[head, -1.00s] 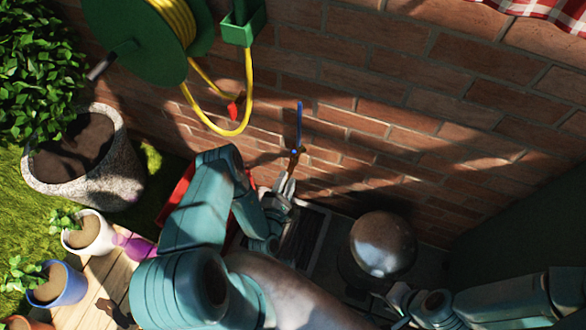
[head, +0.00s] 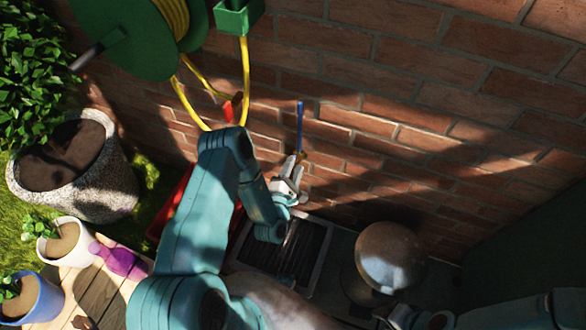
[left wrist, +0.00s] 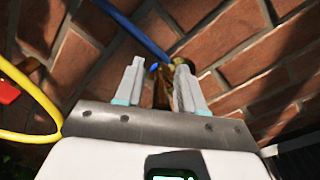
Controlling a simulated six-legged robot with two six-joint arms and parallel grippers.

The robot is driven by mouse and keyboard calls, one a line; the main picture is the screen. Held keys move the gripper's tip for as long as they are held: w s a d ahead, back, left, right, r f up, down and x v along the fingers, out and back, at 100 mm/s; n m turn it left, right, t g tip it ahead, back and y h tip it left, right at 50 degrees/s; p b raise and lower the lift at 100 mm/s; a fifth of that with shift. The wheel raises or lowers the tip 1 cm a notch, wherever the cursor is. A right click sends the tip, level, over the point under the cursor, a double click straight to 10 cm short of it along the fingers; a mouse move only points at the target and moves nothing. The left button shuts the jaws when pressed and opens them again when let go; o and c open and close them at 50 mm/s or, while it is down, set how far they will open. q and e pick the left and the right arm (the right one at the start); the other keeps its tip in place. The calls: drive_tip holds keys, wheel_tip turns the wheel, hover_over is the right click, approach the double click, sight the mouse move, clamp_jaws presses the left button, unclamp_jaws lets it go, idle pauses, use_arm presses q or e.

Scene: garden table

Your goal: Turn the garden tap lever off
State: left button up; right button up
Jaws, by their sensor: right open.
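The garden tap has a brass body (head: 302,157) on the brick wall and a long blue lever (head: 300,122) that points up in the head view. In the left wrist view the blue lever (left wrist: 140,33) runs to the upper left from the brass body (left wrist: 161,92). My left gripper (head: 294,164) is at the tap, just below the lever. In the left wrist view its two fingers (left wrist: 158,80) stand apart, with the brass body showing between and beyond them. I cannot tell whether they touch it. My right gripper (head: 387,320) is partly cut off at the bottom edge, away from the tap.
A green hose reel (head: 135,40) with a yellow hose (head: 245,85) hangs left of the tap. A red crate (head: 180,205), a dark grate (head: 290,250) and a round metallic object (head: 390,258) lie below. Potted plants stand at left.

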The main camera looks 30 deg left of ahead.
use_arm(q)
clamp_jaws()
drive_tip(key=shift+s+a+m+h, duration=0.15)
drive_tip(key=shift+a+m+h, duration=0.3)
drive_tip(key=shift+h, duration=0.45)
drive_tip(key=shift+m+t+h+b, duration=0.4)
drive_tip(key=shift+m+h, duration=0.55)
drive_tip(key=shift+h, duration=0.25)
drive_tip(key=shift+o, duration=0.6)
unclamp_jaws()
drive_tip(key=shift+s+a, duration=0.1)
drive_tip(key=s+d+p, duration=0.1)
drive_tip(key=s, duration=1.5)
drive_tip(key=shift+s, duration=0.15)
